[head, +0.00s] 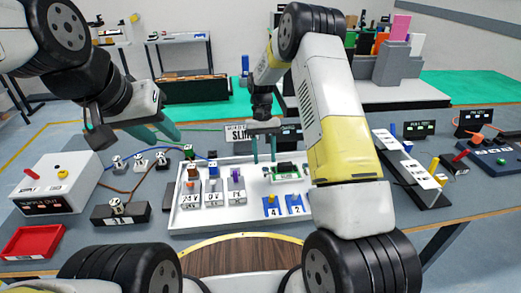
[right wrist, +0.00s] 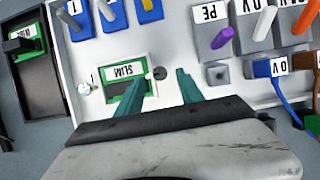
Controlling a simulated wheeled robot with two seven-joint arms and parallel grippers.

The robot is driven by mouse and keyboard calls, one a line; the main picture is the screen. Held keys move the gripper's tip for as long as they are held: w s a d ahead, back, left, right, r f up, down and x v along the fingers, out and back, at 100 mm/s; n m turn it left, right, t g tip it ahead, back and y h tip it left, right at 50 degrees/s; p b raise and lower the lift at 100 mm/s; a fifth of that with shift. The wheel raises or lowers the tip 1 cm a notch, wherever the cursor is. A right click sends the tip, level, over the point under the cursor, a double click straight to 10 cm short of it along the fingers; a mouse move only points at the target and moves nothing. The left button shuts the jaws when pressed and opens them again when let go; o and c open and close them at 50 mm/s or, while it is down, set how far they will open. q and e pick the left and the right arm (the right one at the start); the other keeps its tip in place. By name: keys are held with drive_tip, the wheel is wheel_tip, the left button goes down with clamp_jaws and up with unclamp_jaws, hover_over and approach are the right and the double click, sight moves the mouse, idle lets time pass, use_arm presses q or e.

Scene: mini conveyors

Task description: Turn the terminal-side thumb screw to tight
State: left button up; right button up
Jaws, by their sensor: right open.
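The green module labelled SLIM (head: 287,171) sits on the white board (head: 240,208); it also shows in the right wrist view (right wrist: 128,72). Beside its terminal-block side is a small dark round spot that looks like the terminal-side thumb screw (right wrist: 160,73). A pale thumb screw (right wrist: 85,89) is at the opposite side. My right gripper (head: 264,158) is open and empty above the module's terminal side. Its teal fingertips (right wrist: 160,80) appear on either side of the dark round spot; contact cannot be told. My left gripper (head: 155,131) is open and empty, left of the board.
Terminal blocks with orange, white and purple levers (head: 236,186) stand left of the module. A supply box (head: 60,183), a red tray (head: 33,241) and wired blocks lie left. My right arm hides the board's right end.

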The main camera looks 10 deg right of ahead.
drive_tip(key=v, duration=0.5)
wheel_tip(320, 180, up, 12)
drive_tip(key=t, duration=0.3)
hover_over(271, 174)
drive_tip(key=s+d+r+t+y, duration=0.1)
drive_tip(key=s+d+r+t, duration=0.1)
drive_tip(key=s+r, duration=0.5)
drive_tip(key=s+r+t, duration=0.2)
drive_tip(key=s, duration=0.6)
drive_tip(key=s+d+r+t+y, duration=0.1)
drive_tip(key=s+r+t, duration=0.1)
drive_tip(key=s, duration=0.6)
drive_tip(key=shift+s+t, duration=0.3)
drive_tip(key=shift+t, duration=0.5)
